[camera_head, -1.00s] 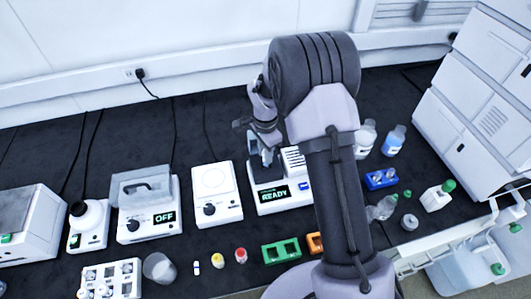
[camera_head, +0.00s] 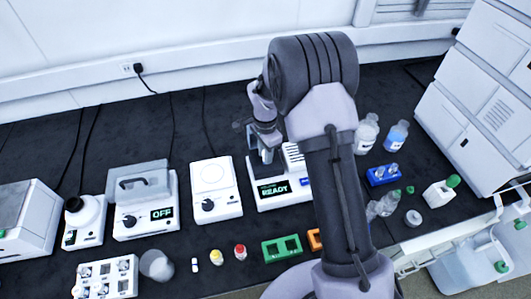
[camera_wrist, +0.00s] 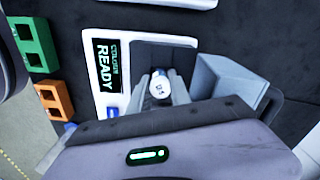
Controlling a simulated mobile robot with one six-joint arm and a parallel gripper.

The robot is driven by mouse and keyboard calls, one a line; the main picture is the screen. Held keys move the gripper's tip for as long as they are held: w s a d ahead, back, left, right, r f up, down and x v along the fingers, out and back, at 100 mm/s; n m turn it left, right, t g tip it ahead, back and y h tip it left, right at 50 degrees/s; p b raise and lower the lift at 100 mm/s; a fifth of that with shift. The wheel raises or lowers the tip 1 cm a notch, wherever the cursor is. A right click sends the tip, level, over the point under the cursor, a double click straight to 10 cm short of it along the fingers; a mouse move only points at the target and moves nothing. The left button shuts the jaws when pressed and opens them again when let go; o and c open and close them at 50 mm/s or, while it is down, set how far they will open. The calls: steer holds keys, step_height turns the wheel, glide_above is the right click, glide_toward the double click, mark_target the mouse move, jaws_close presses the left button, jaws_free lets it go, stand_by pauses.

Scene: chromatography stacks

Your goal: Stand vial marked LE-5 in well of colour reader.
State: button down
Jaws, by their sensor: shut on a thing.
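The colour reader (camera_wrist: 102,103) is a white unit whose display reads READY; it also shows in the head view (camera_head: 283,201), partly behind my arm. My gripper (camera_wrist: 160,90) is shut on a vial with a pale round cap (camera_wrist: 159,87). The cap bears small dark marks too blurred to read surely. The vial is seen end-on over the reader's dark grey recessed part; its lower body and the well are hidden, so I cannot tell how deep it sits. In the head view my gripper (camera_head: 266,154) is over the reader's back left part.
A grey-blue box-like part (camera_wrist: 228,82) stands close right of my gripper. Green (camera_head: 282,249) and orange (camera_head: 314,239) racks lie in front of the reader. A white plate device (camera_head: 215,188) is to its left, a blue rack (camera_head: 383,175) to its right.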

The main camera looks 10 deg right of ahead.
steer(key=shift+f, duration=0.4)
steer(key=c, duration=0.7)
jaws_free()
steer(key=shift+r, duration=0.1)
